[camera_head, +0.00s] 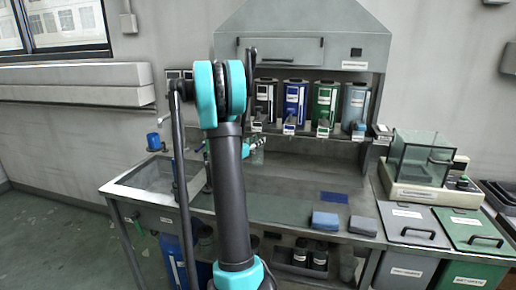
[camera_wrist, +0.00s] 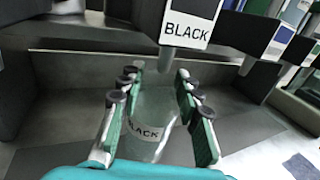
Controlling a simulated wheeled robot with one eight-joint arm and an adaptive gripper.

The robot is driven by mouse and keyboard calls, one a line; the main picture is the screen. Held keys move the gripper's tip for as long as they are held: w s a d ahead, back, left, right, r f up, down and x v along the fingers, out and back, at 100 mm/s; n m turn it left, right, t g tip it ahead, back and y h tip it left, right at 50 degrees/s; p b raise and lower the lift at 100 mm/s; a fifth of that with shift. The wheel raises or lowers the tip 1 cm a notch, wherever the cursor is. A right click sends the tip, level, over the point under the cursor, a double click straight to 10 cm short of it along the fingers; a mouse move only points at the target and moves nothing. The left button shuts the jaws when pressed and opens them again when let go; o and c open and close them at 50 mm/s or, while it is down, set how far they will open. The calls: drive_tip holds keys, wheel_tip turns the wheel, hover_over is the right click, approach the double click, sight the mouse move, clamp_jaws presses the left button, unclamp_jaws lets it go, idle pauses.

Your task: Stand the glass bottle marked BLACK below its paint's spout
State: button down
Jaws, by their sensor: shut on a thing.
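A clear glass bottle (camera_wrist: 147,130) with a white BLACK label is between the fingers of my gripper (camera_wrist: 156,88) in the wrist view. My gripper is shut on it. The spout block marked BLACK (camera_wrist: 188,27) is just beyond and above, and its pale nozzle (camera_wrist: 167,58) appears close to the bottle's top. In the head view my gripper (camera_head: 252,147) and the bottle (camera_head: 258,157) are small, in front of the leftmost, black paint container (camera_head: 265,98). My arm partly hides that area. I cannot tell whether the bottle's base touches the bench.
Blue (camera_head: 294,103), green (camera_head: 325,106) and grey-blue (camera_head: 355,104) paint containers stand in the row to the right. The bench (camera_head: 290,180) has clear room under the spouts. A sink (camera_head: 150,180) is at left.

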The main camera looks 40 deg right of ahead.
drive_tip(key=f, duration=0.1)
drive_tip(key=d+f, duration=0.1)
drive_tip(key=shift+w+f, duration=0.2)
drive_tip(key=shift+f, duration=0.55)
drive_tip(key=shift+f, duration=0.1)
drive_tip(key=c, duration=1.1)
unclamp_jaws()
drive_tip(key=shift+o, duration=0.2)
drive_tip(key=v, duration=1.2)
drive_tip(key=shift+s, duration=0.1)
